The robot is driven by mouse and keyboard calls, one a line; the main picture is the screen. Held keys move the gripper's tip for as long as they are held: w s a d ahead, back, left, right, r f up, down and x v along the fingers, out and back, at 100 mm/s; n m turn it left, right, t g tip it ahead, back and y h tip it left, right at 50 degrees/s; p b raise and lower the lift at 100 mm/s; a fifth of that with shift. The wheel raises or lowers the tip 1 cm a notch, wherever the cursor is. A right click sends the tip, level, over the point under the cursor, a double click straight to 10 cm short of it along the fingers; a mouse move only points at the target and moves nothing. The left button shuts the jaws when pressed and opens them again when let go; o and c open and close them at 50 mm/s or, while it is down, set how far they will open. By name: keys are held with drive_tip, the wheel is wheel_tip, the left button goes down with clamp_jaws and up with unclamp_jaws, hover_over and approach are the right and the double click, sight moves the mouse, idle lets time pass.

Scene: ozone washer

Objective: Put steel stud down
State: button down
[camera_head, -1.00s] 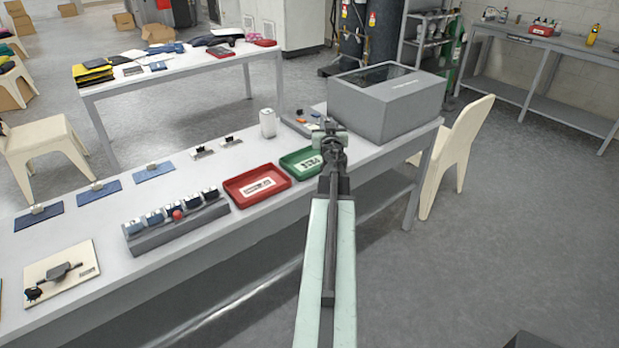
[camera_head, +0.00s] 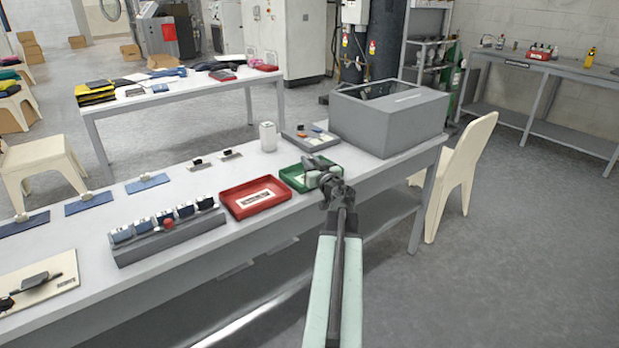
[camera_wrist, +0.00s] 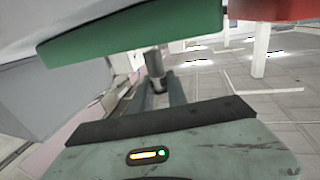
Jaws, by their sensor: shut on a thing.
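My gripper (camera_head: 318,171) is over the right part of the green tray (camera_head: 290,183) on the long white table. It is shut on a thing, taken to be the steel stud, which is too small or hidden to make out. In the wrist view, the green tray (camera_wrist: 135,33) fills the upper middle, close to the camera. I cannot tell whether the gripper or the stud touches the tray.
A red tray (camera_head: 257,207) sits left of the green tray, also at the wrist view's upper right (camera_wrist: 275,8). Behind are a small grey tray (camera_head: 299,144), a white cup (camera_head: 267,137) and a big grey box (camera_head: 395,125). A grey rack (camera_head: 175,236) of blue-and-white items stands left.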

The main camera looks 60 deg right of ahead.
drive_tip(key=shift+f+b, duration=1.65)
drive_tip(key=shift+f, duration=0.25)
drive_tip(key=c, duration=1.3)
unclamp_jaws()
drive_tip(key=shift+r, duration=0.15)
